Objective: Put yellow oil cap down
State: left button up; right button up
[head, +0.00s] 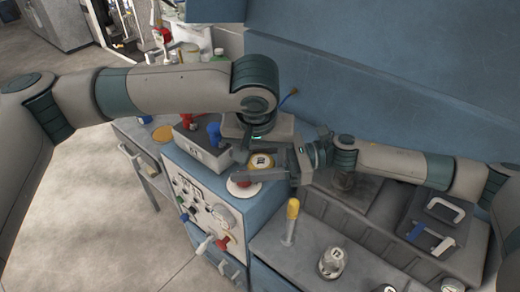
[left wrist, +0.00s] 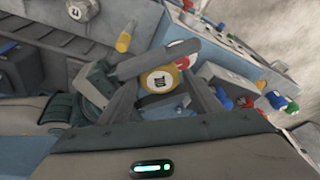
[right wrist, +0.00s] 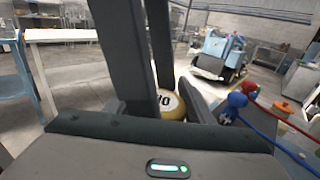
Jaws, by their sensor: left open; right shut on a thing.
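The yellow oil cap (head: 261,161) is round with a pale, dark-marked top. It is held in the fingers of my right gripper (head: 256,168), above the blue machine's top. The cap also shows in the left wrist view (left wrist: 160,81) and, partly hidden by fingers, in the right wrist view (right wrist: 170,105). My left gripper (left wrist: 163,90) is open, its fingers either side of the cap in its own view; contact cannot be told. In the head view its fingers are mostly hidden behind my left arm's end.
A white disc with a red part (head: 243,187) lies on the blue machine (head: 256,217) just below the cap. A grey box (head: 204,150) with red and blue fittings stands left. A yellow-topped stick (head: 291,220) and a labelled jar (head: 332,262) are nearer right.

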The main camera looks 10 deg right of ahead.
pick_arm(q)
jog(key=shift+f, duration=0.25)
jog(key=c, duration=0.7)
jog(key=shift+c, duration=0.6)
pick_arm(e)
jog(key=o, duration=1.1)
jog(key=shift+o, duration=0.2)
jog(key=d, duration=1.2)
jog(key=shift+s+r, duration=0.25)
jog(key=shift+s, duration=0.15)
